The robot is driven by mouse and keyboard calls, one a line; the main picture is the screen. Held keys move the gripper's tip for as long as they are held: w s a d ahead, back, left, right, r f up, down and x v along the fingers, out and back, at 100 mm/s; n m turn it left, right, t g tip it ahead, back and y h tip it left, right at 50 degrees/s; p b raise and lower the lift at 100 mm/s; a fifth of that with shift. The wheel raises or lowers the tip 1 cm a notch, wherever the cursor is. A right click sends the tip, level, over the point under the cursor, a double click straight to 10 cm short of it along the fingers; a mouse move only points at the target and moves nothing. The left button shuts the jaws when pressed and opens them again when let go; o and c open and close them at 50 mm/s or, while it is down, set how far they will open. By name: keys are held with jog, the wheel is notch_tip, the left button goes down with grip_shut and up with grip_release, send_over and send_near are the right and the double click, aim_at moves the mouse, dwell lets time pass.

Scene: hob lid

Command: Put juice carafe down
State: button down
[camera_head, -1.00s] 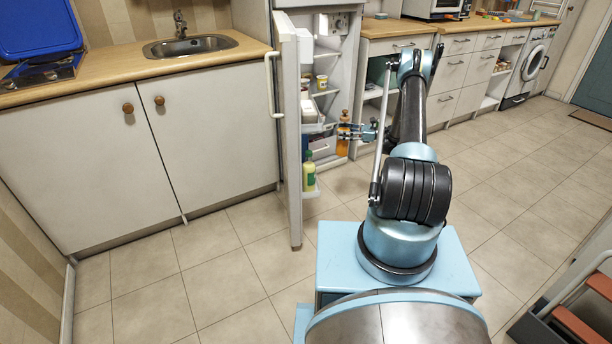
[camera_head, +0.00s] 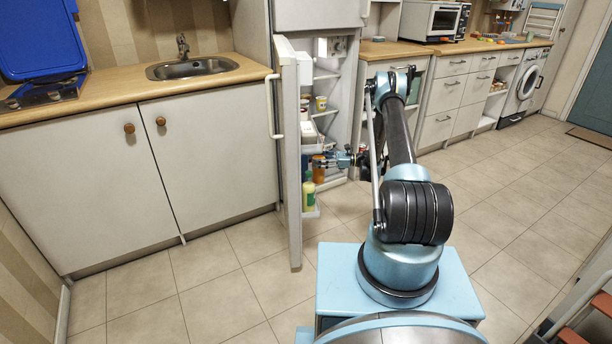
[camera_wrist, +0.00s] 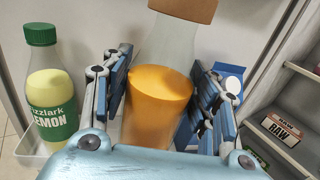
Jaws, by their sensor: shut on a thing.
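The juice carafe (camera_wrist: 160,95) is clear glass with orange juice and a brown top. It stands between the two fingers of my gripper (camera_wrist: 163,112), which is shut on it. In the head view the carafe (camera_head: 318,170) shows small and orange at the fridge's open door (camera_head: 292,150), with my gripper (camera_head: 328,163) reaching it from the right. In the wrist view the carafe is over or in the white door shelf (camera_wrist: 32,148); its base is hidden by my gripper, so I cannot tell whether it touches.
A lemon bottle (camera_wrist: 48,95) with a green cap stands left of the carafe on the door shelf. A blue carton (camera_wrist: 228,80) is close behind on the right. Fridge shelves with a small box (camera_wrist: 282,130) are at the right. The floor (camera_head: 230,260) before the fridge is clear.

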jog(key=s+a, duration=0.1)
jog(key=a, duration=0.5)
notch_tip(320, 180, down, 7)
jog(key=shift+s+a, duration=0.2)
jog(key=shift+a, duration=0.25)
jog(key=c, duration=0.6)
grip_release()
